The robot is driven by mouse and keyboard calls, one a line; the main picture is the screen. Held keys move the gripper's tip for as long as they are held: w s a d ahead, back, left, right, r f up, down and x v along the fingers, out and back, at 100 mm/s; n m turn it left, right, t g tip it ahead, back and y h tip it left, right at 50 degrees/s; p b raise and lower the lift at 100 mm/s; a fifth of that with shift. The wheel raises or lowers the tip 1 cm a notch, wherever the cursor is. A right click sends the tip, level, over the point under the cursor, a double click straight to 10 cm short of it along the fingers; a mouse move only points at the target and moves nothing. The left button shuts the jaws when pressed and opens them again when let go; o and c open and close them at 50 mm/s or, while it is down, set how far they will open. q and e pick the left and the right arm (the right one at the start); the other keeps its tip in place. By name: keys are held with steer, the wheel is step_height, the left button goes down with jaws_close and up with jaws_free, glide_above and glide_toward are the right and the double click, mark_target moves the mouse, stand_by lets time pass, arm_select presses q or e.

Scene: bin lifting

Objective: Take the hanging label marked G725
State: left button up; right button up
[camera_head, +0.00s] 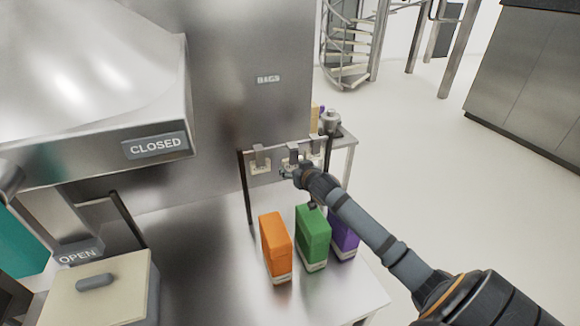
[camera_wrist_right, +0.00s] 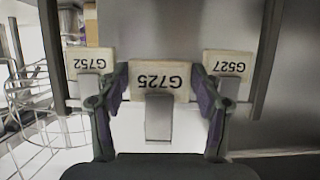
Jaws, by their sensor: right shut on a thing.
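In the right wrist view the label G725 (camera_wrist_right: 158,82) hangs in the middle, its text upside down, with a grey clip on it. My right gripper (camera_wrist_right: 158,88) has one finger at each side of this label and is shut on it. The label G752 (camera_wrist_right: 90,61) hangs to its left and the label G527 (camera_wrist_right: 228,64) to its right. In the head view my right gripper (camera_head: 290,174) is at the middle of the hanging rack (camera_head: 285,146), and its label is mostly hidden. My left gripper is not in view.
An orange box (camera_head: 275,245), a green box (camera_head: 312,236) and a purple box (camera_head: 344,236) stand on the metal table (camera_head: 210,265) below the rack. A cream lidded bin (camera_head: 98,292) is at the lower left. Bare table lies left of the orange box.

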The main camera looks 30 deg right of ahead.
steer(key=s+a+p, duration=0.1)
steer(key=s, duration=0.3)
steer(key=s+a+p, duration=0.1)
steer(key=s, duration=0.3)
steer(key=s+a+p, duration=0.1)
steer(key=s, duration=0.3)
steer(key=shift+r+p, duration=0.25)
steer(key=shift+p, duration=0.05)
steer(key=shift+s+a+f, duration=0.15)
steer(key=shift+s, duration=0.45)
steer(key=shift+w+r+p, duration=0.1)
steer(key=shift+r+p, duration=0.2)
steer(key=shift+p, duration=0.5)
